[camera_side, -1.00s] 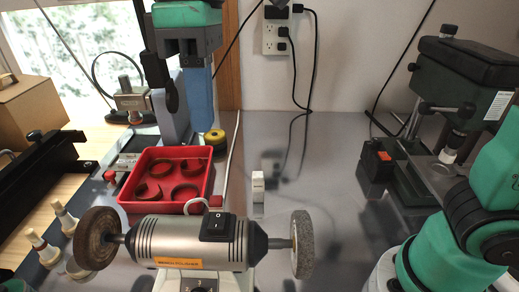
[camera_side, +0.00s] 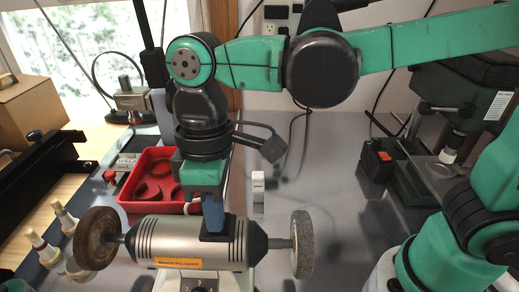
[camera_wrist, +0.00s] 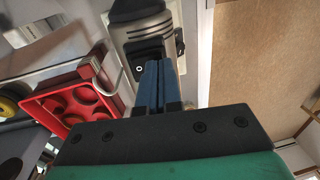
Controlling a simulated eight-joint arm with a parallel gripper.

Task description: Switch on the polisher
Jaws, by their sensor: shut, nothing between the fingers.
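The bench polisher (camera_side: 170,243) stands at the front of the bench, a silver motor body with an orange label. A brown wheel (camera_side: 98,238) is on its left end and a grey wheel (camera_side: 302,244) on its right. My gripper (camera_side: 213,228) is shut and empty, its blue fingers pointing down at the black switch box on top of the motor. In the wrist view the fingertips (camera_wrist: 158,68) lie over the black switch box (camera_wrist: 143,54), with a round white mark showing left of them. The fingers hide part of the switch; I cannot tell whether they touch it.
A red tray (camera_side: 130,205) with rings in it sits behind the polisher. A small white block (camera_side: 258,186) stands to the right of the tray. A dark machine (camera_side: 465,85) stands at the right.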

